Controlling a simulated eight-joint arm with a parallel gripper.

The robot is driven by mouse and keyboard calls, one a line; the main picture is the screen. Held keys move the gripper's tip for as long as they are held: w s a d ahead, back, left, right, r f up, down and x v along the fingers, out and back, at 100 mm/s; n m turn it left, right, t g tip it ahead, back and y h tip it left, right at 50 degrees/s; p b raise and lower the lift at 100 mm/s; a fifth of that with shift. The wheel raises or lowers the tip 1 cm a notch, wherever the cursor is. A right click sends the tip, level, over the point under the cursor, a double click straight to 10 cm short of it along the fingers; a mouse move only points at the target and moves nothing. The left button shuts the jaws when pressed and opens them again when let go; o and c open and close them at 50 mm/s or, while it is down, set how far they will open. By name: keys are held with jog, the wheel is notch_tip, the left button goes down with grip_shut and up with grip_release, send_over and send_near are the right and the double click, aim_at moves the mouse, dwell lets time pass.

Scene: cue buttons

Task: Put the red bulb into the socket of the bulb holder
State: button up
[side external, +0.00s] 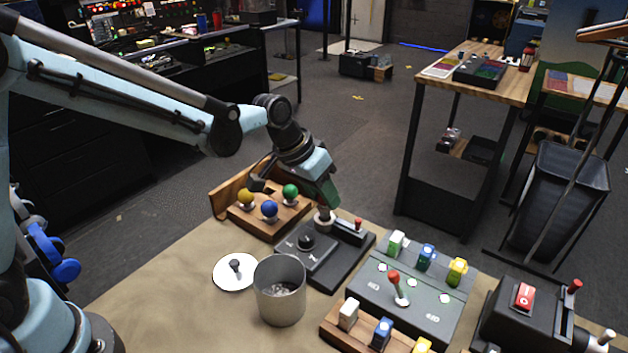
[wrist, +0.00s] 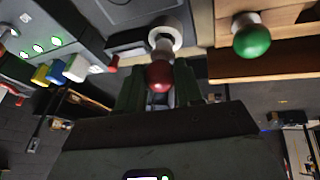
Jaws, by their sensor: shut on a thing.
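My gripper (side external: 326,196) points down over the back of the dark bulb holder (side external: 332,262). In the wrist view, my gripper (wrist: 159,88) is shut on the red bulb (wrist: 159,76), with a finger on either side of it. The bulb's pale base points at the holder's round pale socket (wrist: 176,30) and overlaps it in this view. In the side view, the socket (side external: 323,222) shows just below my fingers, and the red bulb is hidden there. I cannot tell whether the base is inside the socket or just above it.
A wooden rack (side external: 246,225) beside the holder carries yellow, blue and green bulbs (side external: 290,191). A grey panel (side external: 425,315) with a red-topped lever and coloured blocks lies to the right.

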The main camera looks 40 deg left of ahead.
jog(key=shift+f, duration=1.15)
dwell(0.9)
jog(key=o, duration=1.3)
jog(key=shift+c, duration=0.2)
jog(key=shift+r, duration=0.1)
jog(key=shift+r, duration=3.45)
